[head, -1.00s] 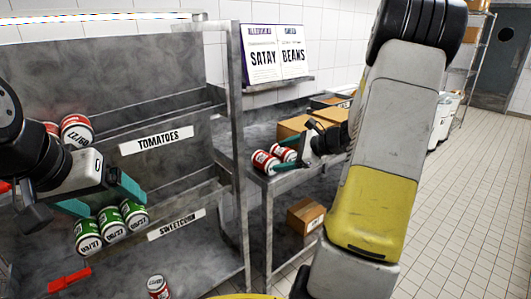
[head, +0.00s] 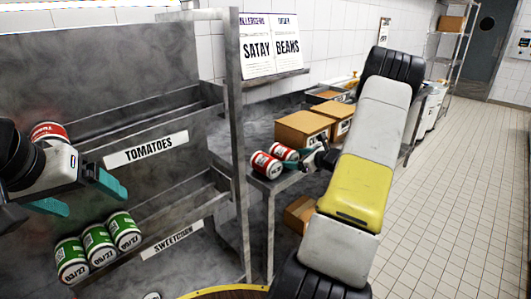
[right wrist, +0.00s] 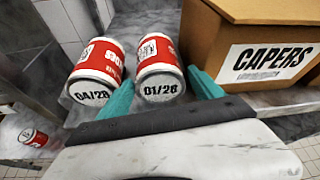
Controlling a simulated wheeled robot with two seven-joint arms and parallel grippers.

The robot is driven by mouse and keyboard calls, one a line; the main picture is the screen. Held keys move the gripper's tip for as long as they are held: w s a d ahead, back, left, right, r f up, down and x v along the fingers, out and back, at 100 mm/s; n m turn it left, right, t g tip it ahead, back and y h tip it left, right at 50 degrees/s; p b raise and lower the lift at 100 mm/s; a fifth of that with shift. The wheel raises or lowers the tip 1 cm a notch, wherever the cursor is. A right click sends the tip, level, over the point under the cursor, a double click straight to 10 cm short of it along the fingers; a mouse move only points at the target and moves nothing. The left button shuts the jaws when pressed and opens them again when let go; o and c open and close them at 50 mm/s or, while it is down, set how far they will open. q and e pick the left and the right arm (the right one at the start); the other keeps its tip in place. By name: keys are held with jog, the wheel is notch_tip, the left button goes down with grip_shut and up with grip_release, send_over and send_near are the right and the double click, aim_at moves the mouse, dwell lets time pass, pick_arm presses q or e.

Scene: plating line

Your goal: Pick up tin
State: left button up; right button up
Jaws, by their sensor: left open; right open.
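Two red-and-white tins lie on their sides on the metal side table, a nearer one (head: 265,165) and one behind it (head: 283,152). In the right wrist view their ends read 04/28 on the left tin (right wrist: 92,72) and 01/26 on the right tin (right wrist: 158,67). My right gripper (head: 306,158) is open beside these tins; in the right wrist view its teal fingers (right wrist: 163,96) stand either side of the 01/26 tin's near end. Whether they touch it I cannot tell. My left gripper (head: 88,192) is open and empty in front of the rack.
A CAPERS box (right wrist: 265,60) stands close to the right finger; brown boxes (head: 303,128) show behind the tins. Several green tins (head: 97,243) lie on the rack's SWEETCORN shelf, and a red tin (head: 48,132) shows above my left gripper. A rack post (head: 238,150) stands left of the table.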

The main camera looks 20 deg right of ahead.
jog(key=x, duration=0.4)
jog(key=shift+w+a, duration=0.15)
jog(key=shift+w, duration=0.05)
jog(key=shift+r, duration=0.1)
grip_shut()
notch_tip(320, 180, up, 18)
dwell(0.7)
